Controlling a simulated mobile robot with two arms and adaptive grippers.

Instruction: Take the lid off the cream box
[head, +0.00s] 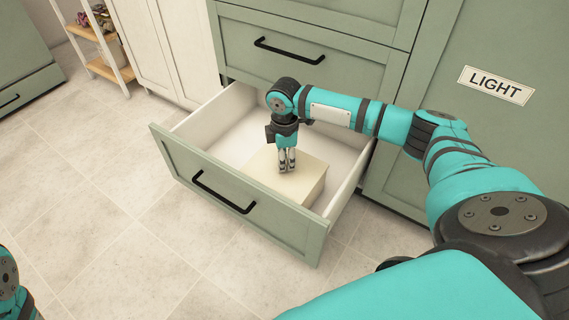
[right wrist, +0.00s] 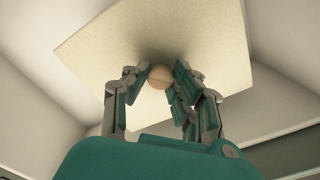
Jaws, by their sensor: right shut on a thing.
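The cream box (head: 309,181) sits inside the open lower drawer, towards its front. Its flat cream lid (right wrist: 110,55) fills much of the right wrist view, with a round wooden knob (right wrist: 160,77) near its middle. My right gripper (head: 287,168) points down over the lid and is shut on the knob; it also shows in the right wrist view (right wrist: 162,82). The fingers hide the knob in the head view. I cannot tell whether the lid is apart from the box. Only a bit of my left arm shows at the lower left, without its gripper.
The open drawer (head: 172,156) has a green front with a black handle (head: 222,192) and pale walls around the box. A closed drawer (head: 330,52) is above it. A green panel labelled LIGHT (head: 496,85) stands right. Tiled floor (head: 100,220) is clear at left.

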